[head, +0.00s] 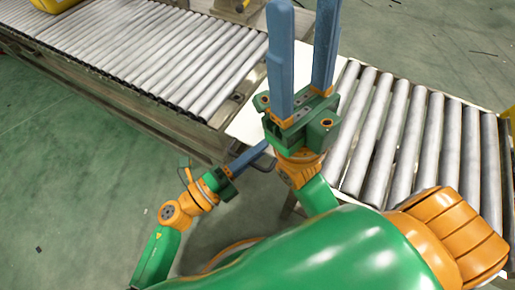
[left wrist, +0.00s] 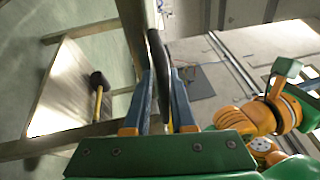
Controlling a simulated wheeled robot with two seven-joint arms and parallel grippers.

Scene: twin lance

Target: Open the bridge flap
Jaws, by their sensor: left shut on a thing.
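The bridge flap (head: 250,124) is a pale flat plate that spans the gap between two roller conveyors in the head view. It looks level, and my right gripper covers part of it. A dark bent handle (head: 265,162) shows at its near edge. My left gripper (head: 258,152) is shut on this handle. In the left wrist view the dark handle (left wrist: 157,50) runs between the blue fingers of my left gripper (left wrist: 162,82). My right gripper (head: 303,45) is large in the head view, with its two blue fingers apart, pointing up, and nothing between them.
Roller conveyors stand to the left (head: 150,50) and right (head: 415,140) of the flap. A yellow object (head: 55,5) sits on the left one. The green floor at the left is mostly clear. The left wrist view shows a mallet (left wrist: 97,88) on a low board.

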